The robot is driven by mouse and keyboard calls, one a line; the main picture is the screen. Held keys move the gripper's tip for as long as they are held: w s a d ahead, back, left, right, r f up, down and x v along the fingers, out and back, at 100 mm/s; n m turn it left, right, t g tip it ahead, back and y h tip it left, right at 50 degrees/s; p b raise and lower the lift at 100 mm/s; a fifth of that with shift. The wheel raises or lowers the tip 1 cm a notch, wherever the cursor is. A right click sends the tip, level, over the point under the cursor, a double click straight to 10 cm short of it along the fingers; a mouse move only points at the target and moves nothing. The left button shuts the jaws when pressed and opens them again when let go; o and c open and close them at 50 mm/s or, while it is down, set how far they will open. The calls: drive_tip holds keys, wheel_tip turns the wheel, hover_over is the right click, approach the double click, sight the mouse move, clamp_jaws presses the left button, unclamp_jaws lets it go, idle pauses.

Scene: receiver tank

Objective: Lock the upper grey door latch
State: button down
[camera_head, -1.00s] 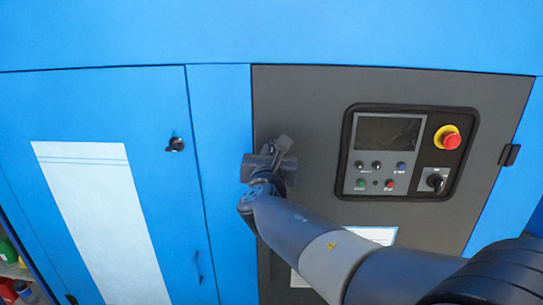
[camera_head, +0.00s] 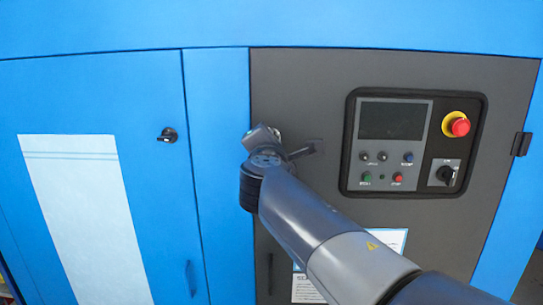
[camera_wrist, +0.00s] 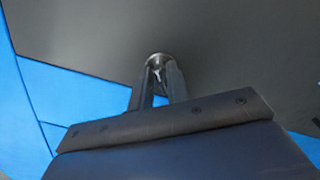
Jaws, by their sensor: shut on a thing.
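The upper latch (camera_wrist: 157,59) of the grey door is a small round metallic piece on the dark panel, in the upper middle of the wrist view. My gripper (camera_wrist: 159,75) is shut on it, with its two dark fingers at either side of the latch. In the head view my wrist and forearm cover the latch at the upper left of the grey door (camera_head: 300,85), so its turn angle cannot be told there.
A control panel (camera_head: 390,120) with a screen, buttons and a red emergency stop (camera_head: 456,124) is right of my arm. The blue door (camera_head: 90,90) at left has a black latch (camera_head: 168,135). A lower handle (camera_head: 270,272) sits on the grey door.

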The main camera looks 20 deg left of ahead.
drive_tip(key=shift+f+m+b, duration=0.15)
drive_tip(key=shift+m+b, duration=1.35)
drive_tip(key=shift+m, duration=0.3)
drive_tip(key=shift+f+m+b, duration=0.1)
drive_tip(key=shift+m+b, duration=1.35)
drive_tip(key=shift+m, duration=0.35)
drive_tip(key=c, duration=1.5)
unclamp_jaws()
drive_tip(key=shift+c, duration=0.2)
drive_tip(key=b+v, duration=0.1)
drive_tip(key=v, duration=0.9)
drive_tip(key=shift+s, duration=0.4)
drive_tip(key=shift+w, duration=0.1)
